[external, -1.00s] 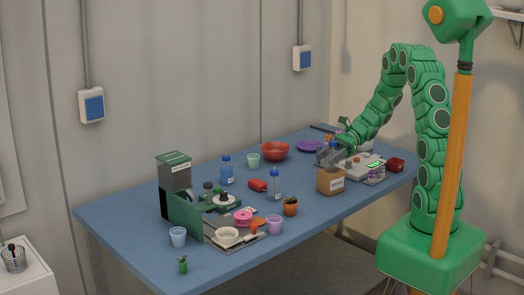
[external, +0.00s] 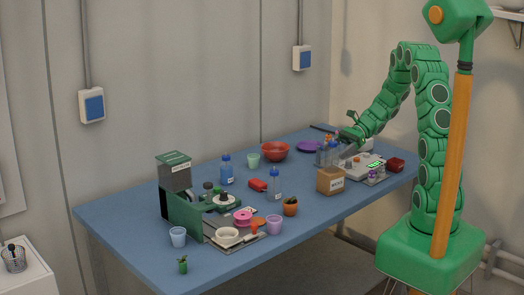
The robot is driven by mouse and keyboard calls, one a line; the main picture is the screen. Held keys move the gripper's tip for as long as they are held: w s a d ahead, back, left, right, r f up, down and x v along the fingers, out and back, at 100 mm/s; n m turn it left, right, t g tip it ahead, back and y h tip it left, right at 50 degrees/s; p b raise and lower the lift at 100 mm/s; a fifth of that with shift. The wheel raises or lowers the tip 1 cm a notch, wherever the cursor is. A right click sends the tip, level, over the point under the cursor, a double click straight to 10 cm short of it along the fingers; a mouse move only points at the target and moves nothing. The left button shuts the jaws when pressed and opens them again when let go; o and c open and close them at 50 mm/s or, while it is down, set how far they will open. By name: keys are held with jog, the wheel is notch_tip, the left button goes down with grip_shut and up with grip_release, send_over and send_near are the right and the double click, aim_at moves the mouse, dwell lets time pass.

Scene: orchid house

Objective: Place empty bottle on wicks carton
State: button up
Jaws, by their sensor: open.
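The wicks carton (external: 330,181) is a small brown box with a white label, standing on the blue table. Clear, bluish bottles (external: 326,156) show right at the carton's back upper edge. They are small and overlap, so I cannot tell whether one stands on the carton or all stand behind it, nor which is the empty bottle. My gripper (external: 346,130) is open, above and to the right of these bottles, with no bottle visible in it. Its fingertips are small and partly hidden.
A red bowl (external: 275,151) is behind. The front right table strip is clear.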

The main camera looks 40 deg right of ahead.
jog(key=v, duration=0.7)
jog(key=shift+d, duration=0.3)
